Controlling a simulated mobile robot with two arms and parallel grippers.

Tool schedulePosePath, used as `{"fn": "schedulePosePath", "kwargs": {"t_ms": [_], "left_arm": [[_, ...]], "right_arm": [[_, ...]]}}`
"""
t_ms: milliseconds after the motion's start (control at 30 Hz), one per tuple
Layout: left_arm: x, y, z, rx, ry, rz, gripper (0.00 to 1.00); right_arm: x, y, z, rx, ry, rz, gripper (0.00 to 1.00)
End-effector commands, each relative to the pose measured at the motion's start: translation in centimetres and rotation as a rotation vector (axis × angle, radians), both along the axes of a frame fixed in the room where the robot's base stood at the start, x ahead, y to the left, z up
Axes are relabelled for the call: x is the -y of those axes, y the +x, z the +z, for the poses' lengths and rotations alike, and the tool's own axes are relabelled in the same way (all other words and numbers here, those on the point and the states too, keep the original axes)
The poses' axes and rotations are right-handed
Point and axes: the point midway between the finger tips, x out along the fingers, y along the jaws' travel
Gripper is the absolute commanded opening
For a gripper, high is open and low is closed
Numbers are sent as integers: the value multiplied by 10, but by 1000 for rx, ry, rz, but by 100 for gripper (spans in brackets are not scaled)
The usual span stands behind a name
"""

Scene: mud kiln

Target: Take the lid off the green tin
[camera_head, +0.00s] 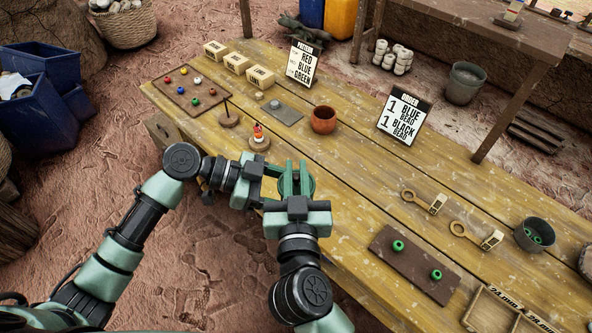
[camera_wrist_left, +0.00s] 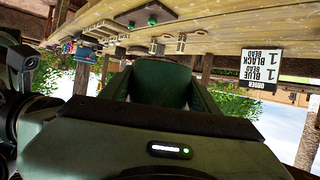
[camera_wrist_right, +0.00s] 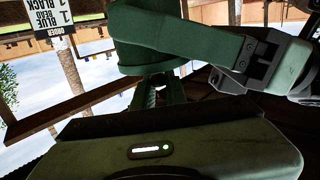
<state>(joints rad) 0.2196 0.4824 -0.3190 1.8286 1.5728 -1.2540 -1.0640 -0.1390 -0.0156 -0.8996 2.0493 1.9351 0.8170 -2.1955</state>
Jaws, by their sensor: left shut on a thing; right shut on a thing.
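The green tin (camera_head: 310,184) is held up between my two grippers, in front of the table's near edge. Its round dark green top is partly hidden by fingers. My left gripper (camera_head: 272,172) is shut on the tin's body from the left; the body fills its jaws in the left wrist view (camera_wrist_left: 163,86). My right gripper (camera_head: 293,180) comes from the near side and is shut on the tin's upper end, at the lid. In the right wrist view the tin (camera_wrist_right: 140,58) shows with a left finger across it.
The wooden table (camera_head: 350,180) holds a bead board (camera_head: 190,87), a clay bowl (camera_head: 323,120), an order sign (camera_head: 404,115), a small orange-topped figure (camera_head: 258,136), a brown board with green rings (camera_head: 412,265) and a grey cup (camera_head: 534,233).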

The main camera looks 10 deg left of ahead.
Motion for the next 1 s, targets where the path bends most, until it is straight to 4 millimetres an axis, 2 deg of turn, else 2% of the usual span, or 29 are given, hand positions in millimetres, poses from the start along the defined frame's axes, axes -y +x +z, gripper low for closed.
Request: {"fn": "schedulePosePath", "kwargs": {"t_ms": [367, 1000], "left_arm": [[1, 0, 1, 0, -2, -2, 0], [0, 0, 0, 0, -1, -1, 0]], "right_arm": [[-1, 0, 2, 1, 2, 4, 0], [0, 0, 22, 1, 1, 1, 0]]}}
